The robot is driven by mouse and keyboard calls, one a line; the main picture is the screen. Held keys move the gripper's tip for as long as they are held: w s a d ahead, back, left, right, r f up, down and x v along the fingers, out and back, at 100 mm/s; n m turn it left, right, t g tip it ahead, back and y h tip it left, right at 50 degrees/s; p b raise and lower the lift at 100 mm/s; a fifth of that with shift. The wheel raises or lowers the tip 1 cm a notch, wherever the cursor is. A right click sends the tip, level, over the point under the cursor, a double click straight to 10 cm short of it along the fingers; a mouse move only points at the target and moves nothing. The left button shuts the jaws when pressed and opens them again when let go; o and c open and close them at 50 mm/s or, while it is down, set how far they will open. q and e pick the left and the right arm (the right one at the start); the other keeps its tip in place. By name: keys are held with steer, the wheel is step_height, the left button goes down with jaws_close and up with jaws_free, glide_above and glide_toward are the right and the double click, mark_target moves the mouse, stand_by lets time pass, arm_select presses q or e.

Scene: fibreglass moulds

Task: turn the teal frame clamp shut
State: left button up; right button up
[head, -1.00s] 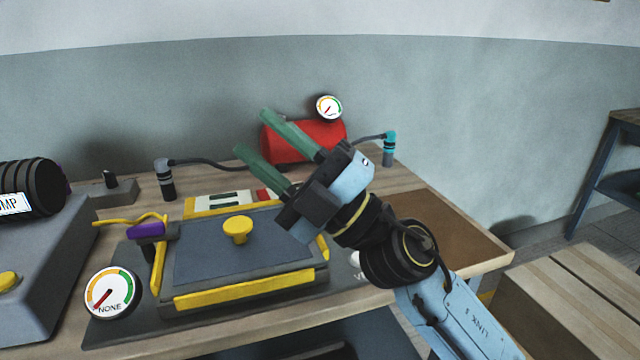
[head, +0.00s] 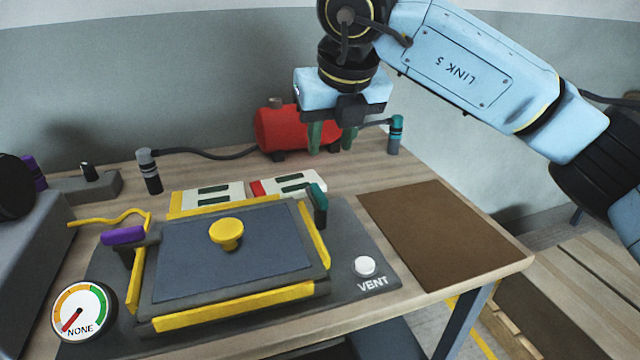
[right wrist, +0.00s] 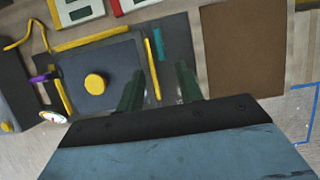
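The teal frame clamp (head: 317,197) stands at the back right corner of the dark mould frame (head: 240,300). Its teal bar runs along the frame's right side, beside the yellow strip, not across it; it also shows in the right wrist view (right wrist: 159,44). My right gripper (head: 332,142) points down, above and behind the clamp, apart from it. It is open and empty. In the right wrist view its two green fingers (right wrist: 159,88) are spread, with the clamp beyond them. My left gripper is not in view.
A purple clamp (head: 123,235) sits at the frame's left, its bar crosswise. A yellow knob (head: 226,233) stands on the lid. A red tank (head: 282,128) is behind; a gauge (head: 83,312) reads NONE at front left. A VENT button (head: 364,266) and brown mat (head: 440,232) lie right.

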mark_target(319, 191)
steer(key=b+x, duration=0.2)
steer(key=x, duration=0.9)
steer(key=shift+s+a+f, duration=0.1)
steer(key=shift+f, duration=0.1)
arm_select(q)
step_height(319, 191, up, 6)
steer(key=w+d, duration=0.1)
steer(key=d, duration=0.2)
arm_select(e)
steer(key=shift+w+f, duration=0.25)
steer(key=shift+f, duration=0.25)
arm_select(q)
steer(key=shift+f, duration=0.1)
arm_select(e)
jaws_close()
